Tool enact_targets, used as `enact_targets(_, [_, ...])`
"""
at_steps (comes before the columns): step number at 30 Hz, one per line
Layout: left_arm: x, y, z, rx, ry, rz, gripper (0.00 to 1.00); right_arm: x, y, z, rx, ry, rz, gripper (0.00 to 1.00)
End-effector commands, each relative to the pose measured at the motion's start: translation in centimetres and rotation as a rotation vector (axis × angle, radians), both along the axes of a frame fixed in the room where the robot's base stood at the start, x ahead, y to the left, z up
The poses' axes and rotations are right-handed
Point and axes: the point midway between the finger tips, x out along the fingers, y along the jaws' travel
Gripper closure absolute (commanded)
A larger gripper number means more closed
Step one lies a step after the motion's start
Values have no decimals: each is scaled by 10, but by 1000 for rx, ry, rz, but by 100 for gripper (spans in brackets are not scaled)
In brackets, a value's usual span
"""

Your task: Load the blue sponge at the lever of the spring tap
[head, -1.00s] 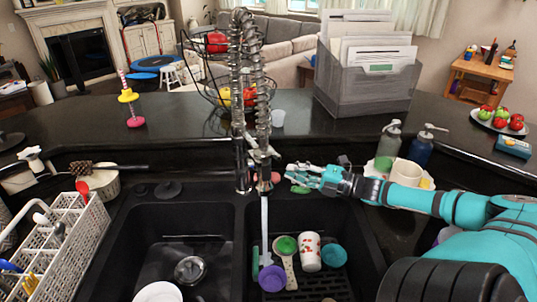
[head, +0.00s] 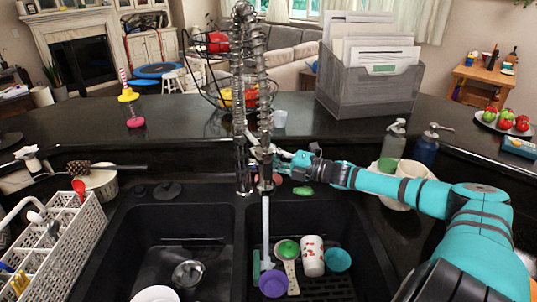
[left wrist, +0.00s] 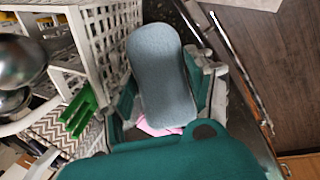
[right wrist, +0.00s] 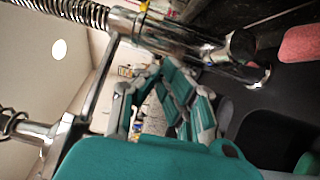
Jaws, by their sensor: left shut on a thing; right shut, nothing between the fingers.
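The spring tap (head: 239,110) stands behind the double sink, with coiled chrome springs and a pale vertical streak below its spout. Its lever (head: 262,151) is at mid-height, partly hidden by my right gripper (head: 284,158). That gripper is shut and empty, close to the tap's right side; whether it touches the lever is unclear. In the right wrist view, its fingers (right wrist: 180,98) are beside the chrome tap body (right wrist: 185,42). The blue-grey sponge (left wrist: 161,75) is in my left gripper (left wrist: 163,108), shut on it beside the white caddy. My left gripper is outside the head view.
The white caddy (head: 78,226) stands left of the sink. The right basin holds a patterned cup (head: 312,256), a purple cup (head: 273,283) and a teal cup (head: 337,260). Soap bottles (head: 425,148) stand right of the tap. A green item (head: 303,191) lies behind the right basin.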

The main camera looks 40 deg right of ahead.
Motion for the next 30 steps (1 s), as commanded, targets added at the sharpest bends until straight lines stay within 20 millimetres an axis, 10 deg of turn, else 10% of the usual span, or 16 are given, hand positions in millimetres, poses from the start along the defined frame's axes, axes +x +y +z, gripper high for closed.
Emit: enact_targets(30, [0,0,12,0,0,0,70,19,-20,9,105,124,1,100])
